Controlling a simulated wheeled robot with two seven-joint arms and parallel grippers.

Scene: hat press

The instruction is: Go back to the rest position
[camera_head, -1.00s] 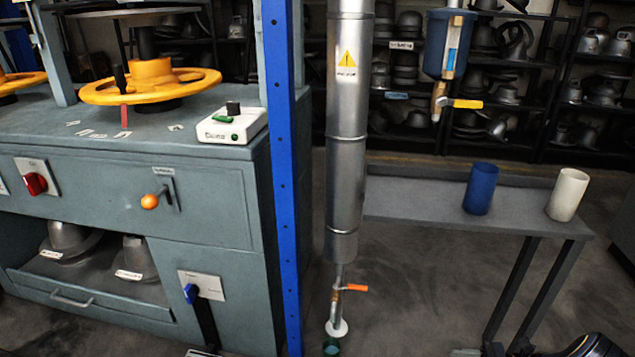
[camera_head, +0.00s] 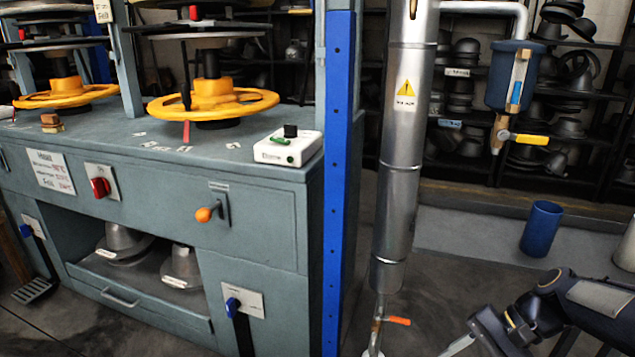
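My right arm shows at the lower right of the head view, dark and bent, in front of the grey side table. My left arm and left gripper are not in the head view. The hat press (camera_head: 255,215) is a grey-green cabinet filling the left half. It has yellow rings (camera_head: 213,102) on top, an orange-knobbed lever (camera_head: 205,214), a red switch (camera_head: 100,187) and a blue-handled lever (camera_head: 233,305).
A blue post (camera_head: 338,180) and a silver pipe (camera_head: 403,150) with an orange valve handle (camera_head: 398,321) stand right of the press. A blue cup (camera_head: 541,229) and a partly cut-off white cup (camera_head: 626,246) are on the side table (camera_head: 470,240). Hat-block shelves line the back.

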